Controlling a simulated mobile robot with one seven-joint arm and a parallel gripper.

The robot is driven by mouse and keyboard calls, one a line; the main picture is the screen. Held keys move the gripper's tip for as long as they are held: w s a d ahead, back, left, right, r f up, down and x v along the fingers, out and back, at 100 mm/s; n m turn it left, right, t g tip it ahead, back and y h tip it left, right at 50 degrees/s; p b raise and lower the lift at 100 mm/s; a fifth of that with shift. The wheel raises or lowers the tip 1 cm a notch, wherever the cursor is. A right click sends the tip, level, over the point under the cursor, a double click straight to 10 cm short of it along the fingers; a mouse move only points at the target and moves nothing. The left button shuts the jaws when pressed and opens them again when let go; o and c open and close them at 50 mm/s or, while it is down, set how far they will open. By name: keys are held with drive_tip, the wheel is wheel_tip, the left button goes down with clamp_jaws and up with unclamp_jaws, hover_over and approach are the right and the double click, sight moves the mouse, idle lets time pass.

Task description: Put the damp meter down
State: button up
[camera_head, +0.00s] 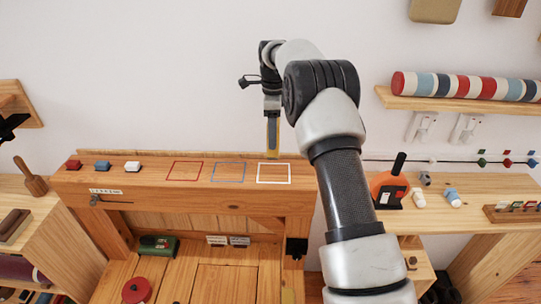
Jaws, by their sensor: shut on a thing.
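My gripper (271,103) points down at the back of the wooden ledge and is shut on a slim yellow and dark grey thing, which looks like the damp meter (272,136). The meter hangs upright, with its upper part hidden by the gripper. Its lower end is close to the far edge of the white outlined square (274,173) on the ledge. I cannot tell whether it touches the wood. A blue outline (228,172) and a red outline (185,171) lie to the left, both empty.
An orange and black tool (389,188) and small bottles stand on the right bench. A striped roll (465,86) lies on the wall shelf at upper right.

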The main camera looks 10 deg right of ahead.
sight(274, 154)
drive_tip(key=shift+d+r+b, duration=0.15)
drive_tip(key=shift+r+b, duration=0.3)
drive_tip(key=shift+b, duration=0.2)
wheel_tip(274, 154, down, 9)
drive_tip(key=shift+f+p, duration=0.1)
drive_tip(key=shift+p, duration=0.2)
drive_tip(key=shift+f, duration=0.15)
drive_tip(key=o, duration=1.1)
drive_tip(key=shift+c, duration=0.2)
